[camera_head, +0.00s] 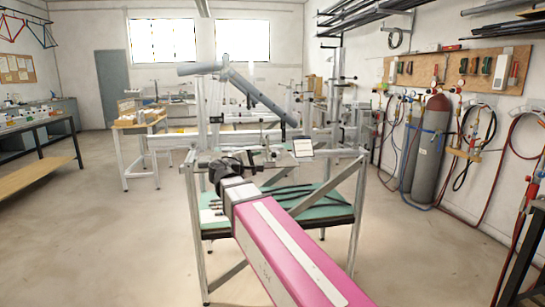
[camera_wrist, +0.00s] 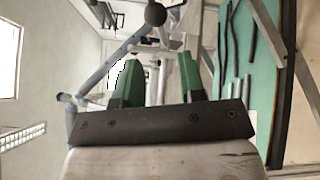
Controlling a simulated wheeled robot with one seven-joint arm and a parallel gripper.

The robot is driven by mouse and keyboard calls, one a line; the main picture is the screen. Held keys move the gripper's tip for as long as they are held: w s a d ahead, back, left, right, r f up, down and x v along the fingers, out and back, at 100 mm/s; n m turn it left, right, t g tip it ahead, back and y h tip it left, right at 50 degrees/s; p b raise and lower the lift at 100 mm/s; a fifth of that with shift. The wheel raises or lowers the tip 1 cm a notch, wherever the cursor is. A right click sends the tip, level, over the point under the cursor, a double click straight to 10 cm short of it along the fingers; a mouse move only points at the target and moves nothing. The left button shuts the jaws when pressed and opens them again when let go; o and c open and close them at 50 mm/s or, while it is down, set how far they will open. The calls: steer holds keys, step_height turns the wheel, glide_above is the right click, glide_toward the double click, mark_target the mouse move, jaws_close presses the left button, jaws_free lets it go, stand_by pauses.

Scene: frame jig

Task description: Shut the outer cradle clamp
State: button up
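A frame jig of metal profiles (camera_head: 222,115) stands ahead of me, with grey frame tubes (camera_head: 252,90) on it. The tubes also show in the wrist view (camera_wrist: 98,75), which is turned on its side. A black ball knob (camera_wrist: 155,14) sits beyond my fingertips there, apart from them; I cannot tell for certain whether it belongs to the outer cradle clamp. The clamp's jaw and its state are not clear in either view. My gripper (camera_wrist: 162,76) has two green fingers standing apart with nothing between them. In the head view my arm mostly hides it.
A green shelf (camera_head: 325,210) with dark bars lies under the jig; the bars also show in the wrist view (camera_wrist: 232,50). A small white card (camera_head: 303,147) stands at the jig's right. Gas cylinders (camera_head: 430,150) stand along the right wall. The floor at left is clear.

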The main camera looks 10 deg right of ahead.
mark_target(272, 154)
steer(key=x, duration=0.8)
steer(key=shift+w+d, duration=0.2)
steer(key=shift+d, duration=0.05)
jaws_close()
